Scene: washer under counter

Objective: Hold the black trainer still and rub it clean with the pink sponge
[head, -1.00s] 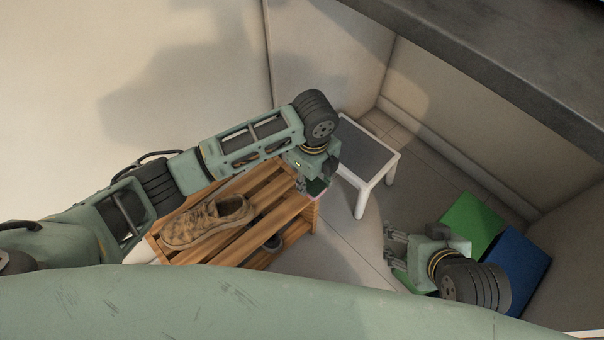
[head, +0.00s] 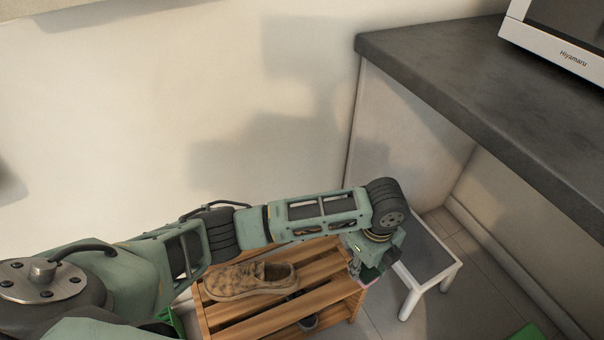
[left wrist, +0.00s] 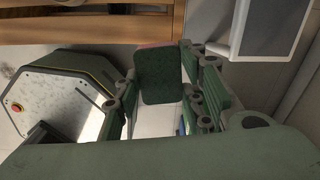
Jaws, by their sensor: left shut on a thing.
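A low-cut trainer (head: 248,280) lies on the top slats of a wooden rack (head: 335,267). It looks mottled tan-brown rather than black. My left gripper (head: 366,274) is at the rack's right end, to the right of the trainer and apart from it. In the left wrist view, my left gripper (left wrist: 165,88) is shut on the sponge (left wrist: 160,80), which shows a dark green face and a thin pink edge at the top. In the head view, the sponge is mostly hidden by the gripper. My right gripper is not in view.
A white step stool with a grey top (head: 424,253) stands close to the right of the rack. A dark shoe (head: 309,322) partly shows on the lower shelf. A dark counter (head: 470,90) carrying a white appliance (head: 560,45) overhangs the right side. Bare floor shows past the stool.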

